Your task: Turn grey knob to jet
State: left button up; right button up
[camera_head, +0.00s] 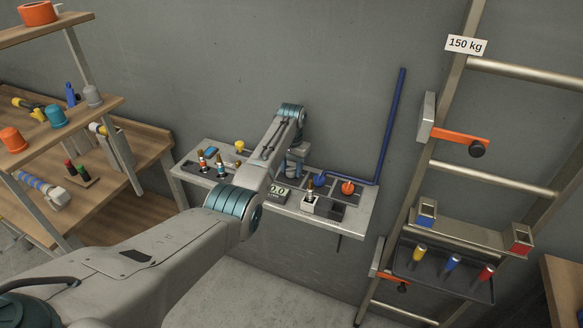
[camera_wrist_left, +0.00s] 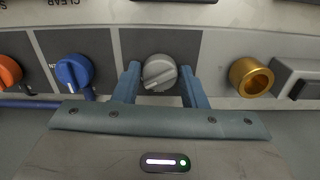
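The grey knob (camera_wrist_left: 160,72) sits on a dark square of the panel in the left wrist view. Its white pointer mark points to the lower left of that picture. No label around it is readable. My left gripper (camera_wrist_left: 160,84) has its two blue fingers on either side of the knob, with a small gap showing at each side. In the head view my left gripper (camera_head: 293,163) is down at the back of the panel shelf (camera_head: 352,222), and the arm hides the grey knob there. My right gripper is not in view.
A blue knob (camera_wrist_left: 73,72) and an orange knob (camera_wrist_left: 9,72) are left of the grey one in the wrist view; a gold ring-shaped part (camera_wrist_left: 250,77) is right. A blue pipe (camera_head: 391,130) rises behind the shelf's right end.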

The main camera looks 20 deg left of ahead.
pick_arm(q)
jog(key=c, duration=0.5)
jog(key=n+p, duration=0.2)
jog(key=n, duration=0.1)
jog(key=shift+r, duration=0.2)
jog(key=n+p, duration=0.1)
jog(key=n, duration=0.4)
jog(key=shift+p, duration=0.35)
jog(key=shift+n+p, duration=0.4)
jog(key=shift+n, duration=1.5)
jog(key=shift+w, duration=0.1)
jog(key=o, duration=1)
jog(key=shift+f, duration=0.1)
